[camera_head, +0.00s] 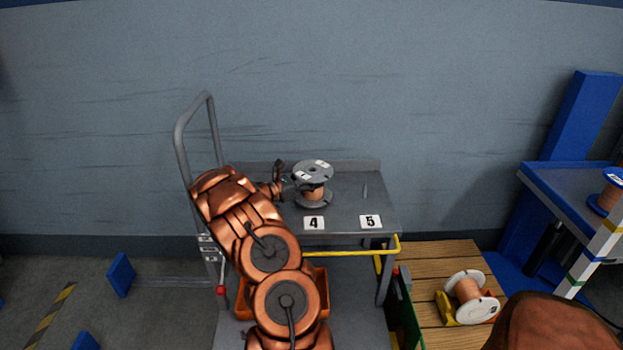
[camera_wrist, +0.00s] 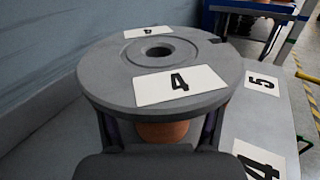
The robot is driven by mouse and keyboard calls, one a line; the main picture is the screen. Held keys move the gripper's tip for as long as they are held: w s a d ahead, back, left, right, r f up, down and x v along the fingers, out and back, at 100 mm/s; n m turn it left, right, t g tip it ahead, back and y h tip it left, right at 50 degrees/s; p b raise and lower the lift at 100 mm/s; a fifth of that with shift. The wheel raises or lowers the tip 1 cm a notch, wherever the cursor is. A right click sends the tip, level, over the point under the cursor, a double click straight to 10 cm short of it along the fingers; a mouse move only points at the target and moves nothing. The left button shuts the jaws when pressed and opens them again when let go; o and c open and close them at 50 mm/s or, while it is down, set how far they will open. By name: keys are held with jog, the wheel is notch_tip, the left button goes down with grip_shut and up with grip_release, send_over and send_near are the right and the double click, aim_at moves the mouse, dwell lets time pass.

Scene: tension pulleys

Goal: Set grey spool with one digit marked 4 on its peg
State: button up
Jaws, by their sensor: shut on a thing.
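The grey spool (camera_head: 313,171) has a copper-coloured winding and white labels on its top flange. In the wrist view the spool (camera_wrist: 112,70) shows a label with a single 4. My gripper (camera_head: 287,186) comes from the left and is shut on the spool's winding below the top flange; its fingers show on both sides in the wrist view (camera_wrist: 160,132). The spool is upright over the grey cart top, behind the card marked 4 (camera_head: 314,223). A peg under it is hidden, and I cannot tell whether the spool rests on the cart top.
A bare thin peg (camera_head: 364,191) stands behind the card marked 5 (camera_head: 370,222) on the cart top (camera_head: 345,212). A blue table (camera_head: 570,185) with another spool (camera_head: 610,196) stands far right.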

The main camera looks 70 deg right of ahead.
jog(key=shift+f, duration=0.45)
dwell(0.6)
jog(key=o, duration=1.8)
jog(key=shift+c, duration=0.2)
jog(key=shift+w+a, duration=0.1)
